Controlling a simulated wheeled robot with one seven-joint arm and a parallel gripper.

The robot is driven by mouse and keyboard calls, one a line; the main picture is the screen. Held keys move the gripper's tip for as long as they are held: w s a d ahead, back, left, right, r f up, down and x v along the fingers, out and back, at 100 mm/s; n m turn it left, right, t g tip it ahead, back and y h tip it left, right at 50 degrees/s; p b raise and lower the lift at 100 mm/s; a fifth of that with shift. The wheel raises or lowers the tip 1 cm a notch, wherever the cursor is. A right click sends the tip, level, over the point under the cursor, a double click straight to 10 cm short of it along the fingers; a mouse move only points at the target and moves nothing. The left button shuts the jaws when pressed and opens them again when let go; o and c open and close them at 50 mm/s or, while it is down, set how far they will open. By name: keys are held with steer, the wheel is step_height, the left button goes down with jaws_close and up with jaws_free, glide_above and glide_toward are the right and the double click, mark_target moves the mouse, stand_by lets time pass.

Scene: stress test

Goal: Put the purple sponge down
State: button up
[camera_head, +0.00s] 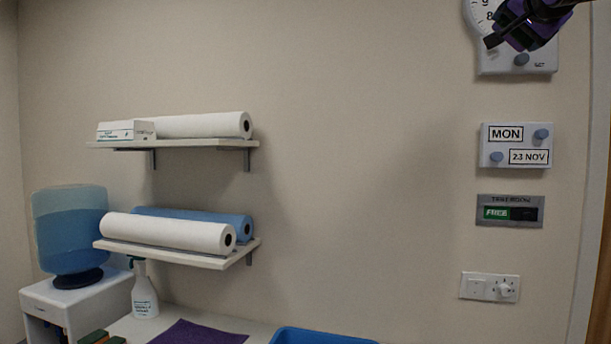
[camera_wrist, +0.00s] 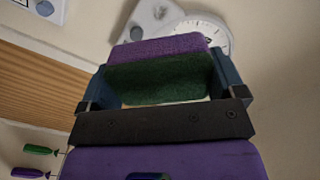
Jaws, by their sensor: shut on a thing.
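The purple sponge (camera_wrist: 165,47) with a dark green scouring face is between the two fingers of my gripper (camera_wrist: 168,82) in the wrist view. My gripper is shut on it and holds it up in front of the wall. In the head view, my gripper (camera_head: 522,30) is at the top right, in front of the clock panel. The sponge cannot be told apart from the purple gripper parts there.
Below are a counter with a purple mat (camera_head: 200,334), a blue tray (camera_head: 318,336), green-topped sponges (camera_head: 95,338) and a spray bottle (camera_head: 144,292). Two wall shelves (camera_head: 180,254) hold paper rolls. A clock (camera_wrist: 212,35) and day panel (camera_head: 516,146) hang on the wall.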

steer(key=w+a+f+n+y, duration=0.1)
steer(key=w+a+f+y, duration=0.15)
steer(key=w+f, duration=1.35)
steer(key=w+a+f+n+y, duration=0.1)
steer(key=w+a+f, duration=0.15)
steer(key=f, duration=1.05)
steer(key=w+a+f, duration=0.2)
steer(key=w+f, duration=0.2)
steer(key=f, duration=0.8)
step_height(320, 180, down, 13)
steer(key=a, duration=0.2)
steer(key=s+a+f, duration=0.1)
steer(key=s+f, duration=0.4)
steer(key=f, duration=0.3)
steer(key=s+a+f, duration=0.1)
steer(key=s+f, duration=0.4)
steer(key=f, duration=0.3)
steer(key=s+a+f+n+y, duration=0.1)
steer(key=s+a+f, duration=0.1)
steer(key=s+f, duration=0.3)
step_height(320, 180, down, 4)
steer(key=shift+r+t, duration=0.1)
steer(key=shift+t, duration=0.2)
